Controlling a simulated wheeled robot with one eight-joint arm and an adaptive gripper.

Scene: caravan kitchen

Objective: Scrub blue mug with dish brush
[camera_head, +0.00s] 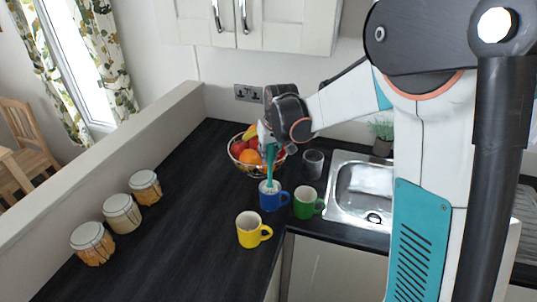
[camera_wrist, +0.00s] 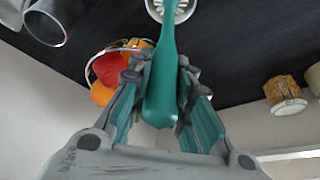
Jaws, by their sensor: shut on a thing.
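The blue mug (camera_head: 272,202) stands upright on the dark worktop in the head view, between the yellow and green mugs. My gripper (camera_head: 269,143) is above it, pointing down, and is shut on the teal handle of the dish brush (camera_head: 270,170). The brush hangs roughly upright and its lower end is at the mug's mouth. I cannot tell how deep it reaches. In the wrist view my gripper (camera_wrist: 160,88) has its fingers on both sides of the brush handle (camera_wrist: 163,65). The pale round brush head is cut off at the top edge.
A green mug (camera_head: 304,204) stands close at the right and a yellow mug (camera_head: 249,231) in front. A fruit bowl (camera_head: 236,158) and grey cup (camera_head: 313,164) are behind. The sink (camera_head: 347,215) is right. Several jars (camera_head: 122,213) line the left wall.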

